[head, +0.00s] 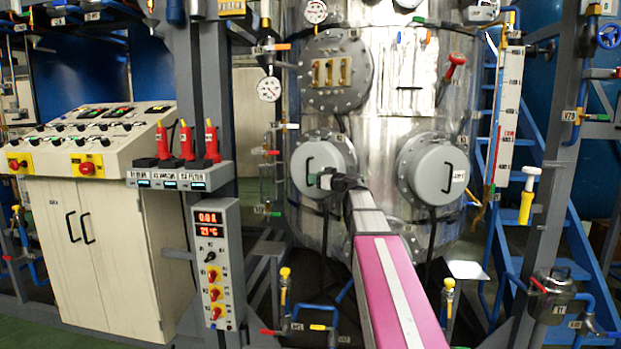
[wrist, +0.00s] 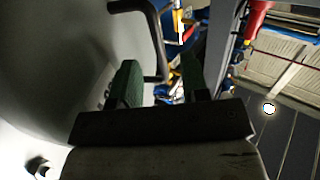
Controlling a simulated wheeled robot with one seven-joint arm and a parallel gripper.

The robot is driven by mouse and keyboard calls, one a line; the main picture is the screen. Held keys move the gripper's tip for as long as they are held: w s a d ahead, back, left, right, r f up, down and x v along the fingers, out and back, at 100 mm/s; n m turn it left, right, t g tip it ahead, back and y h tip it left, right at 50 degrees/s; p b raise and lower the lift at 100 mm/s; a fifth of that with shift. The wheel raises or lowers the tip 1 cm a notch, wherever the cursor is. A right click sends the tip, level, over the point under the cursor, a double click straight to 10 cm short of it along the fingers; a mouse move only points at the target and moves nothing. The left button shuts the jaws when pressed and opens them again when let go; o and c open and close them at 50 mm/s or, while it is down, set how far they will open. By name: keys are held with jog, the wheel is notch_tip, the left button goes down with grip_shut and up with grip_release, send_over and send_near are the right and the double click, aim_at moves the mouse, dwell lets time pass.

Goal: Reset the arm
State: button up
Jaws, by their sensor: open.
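My gripper (head: 325,180) is at the left round grey cover (head: 335,152) on the front of the metal vessel (head: 400,95) in the head view. My arm reaches to it from below. The cover's black handle (head: 309,168) is just left of the gripper. In the wrist view, my gripper (wrist: 158,82) has its two green-padded fingers apart. A dark curved handle (wrist: 155,40) lies ahead of the fingers, its lower end between them in the picture. I cannot tell whether they touch it. The pale cover surface (wrist: 60,60) fills the left of this view.
A second round cover (head: 435,170) with a handle is to the right. A control console (head: 85,140) and a panel with red displays (head: 215,265) stand left. Blue stairs (head: 590,260), a grey post (head: 550,180) and valves with pipes (head: 555,295) crowd the right.

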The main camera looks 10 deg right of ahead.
jog(key=v, duration=0.6)
jog(key=s+a+f+m+g+h, duration=0.1)
jog(key=s+a+f+g, duration=0.25)
jog(key=f, duration=0.65)
jog(key=s+a+f+m+g+h, duration=0.15)
jog(key=s+f, duration=0.25)
jog(key=f, duration=0.6)
jog(key=s+a+f+m+g+h, duration=0.1)
jog(key=s+a+f+g+h, duration=0.2)
jog(key=f, duration=0.7)
jog(key=s+d+f+m+g+h, duration=0.1)
jog(key=s+f+m+g+h, duration=0.3)
jog(key=s+f, duration=1.3)
jog(key=shift+s+d+g+h, duration=0.3)
jog(key=shift+s+g+h, duration=0.35)
jog(key=shift+g, duration=0.55)
